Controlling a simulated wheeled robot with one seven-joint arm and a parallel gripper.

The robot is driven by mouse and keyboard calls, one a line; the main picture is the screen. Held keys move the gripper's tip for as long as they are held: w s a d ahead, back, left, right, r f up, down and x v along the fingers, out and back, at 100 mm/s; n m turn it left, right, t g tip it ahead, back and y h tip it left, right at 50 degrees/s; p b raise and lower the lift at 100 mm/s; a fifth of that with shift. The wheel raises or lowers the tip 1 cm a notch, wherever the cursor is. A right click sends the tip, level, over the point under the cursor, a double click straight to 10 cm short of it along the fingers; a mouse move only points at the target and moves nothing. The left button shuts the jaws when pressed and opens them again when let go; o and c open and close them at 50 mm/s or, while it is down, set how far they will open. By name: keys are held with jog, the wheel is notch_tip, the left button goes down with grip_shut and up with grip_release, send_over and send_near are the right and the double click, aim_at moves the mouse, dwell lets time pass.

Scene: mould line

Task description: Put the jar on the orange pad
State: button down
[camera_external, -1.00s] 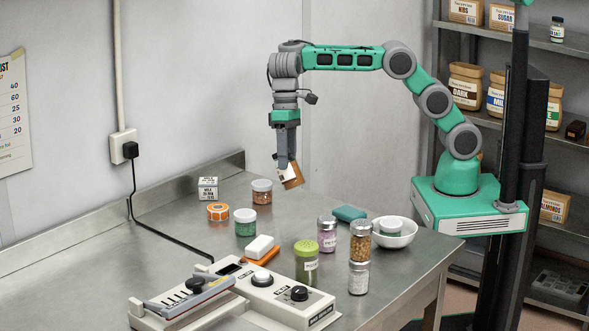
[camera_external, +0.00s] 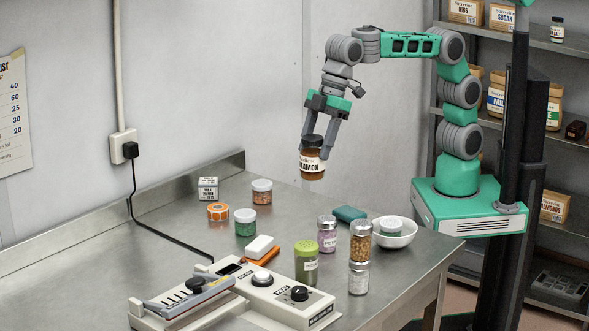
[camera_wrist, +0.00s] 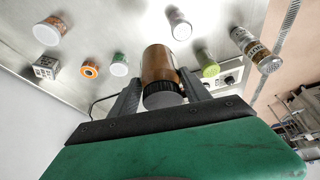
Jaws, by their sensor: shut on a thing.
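A brown jar with a black lid and a cinnamon label (camera_external: 312,164) hangs in my gripper (camera_external: 314,146), lid up and slightly tilted, well above the table. The fingers are shut around its upper part. In the wrist view the same jar (camera_wrist: 160,65) sits between the fingers (camera_wrist: 160,95). The orange pad (camera_external: 263,259) lies on the steel table behind the control box, left of and below the jar in the picture. A white block (camera_external: 260,246) covers part of it. I cannot make out the pad in the wrist view; the jar may hide it.
Near the pad stand a green-lidded jar (camera_external: 306,262), a green-filled jar (camera_external: 245,222) and a control box (camera_external: 285,292). To the right are a purple jar (camera_external: 327,233), two stacked jars (camera_external: 360,242), a blue sponge (camera_external: 349,213) and a white bowl (camera_external: 400,238).

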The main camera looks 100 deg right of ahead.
jog(key=w+a+f+p, duration=0.2)
jog(key=w+f, duration=0.2)
jog(key=w+a+f+p, duration=0.2)
jog(key=w+f, duration=0.1)
jog(key=f, duration=0.1)
jog(key=w+a+f+p, duration=0.2)
jog(key=w+f, duration=0.2)
jog(key=shift+w+a+f, duration=0.1)
jog(key=shift+w+f, duration=0.25)
jog(key=c, duration=0.5)
grip_release()
jog(key=shift+f, duration=0.1)
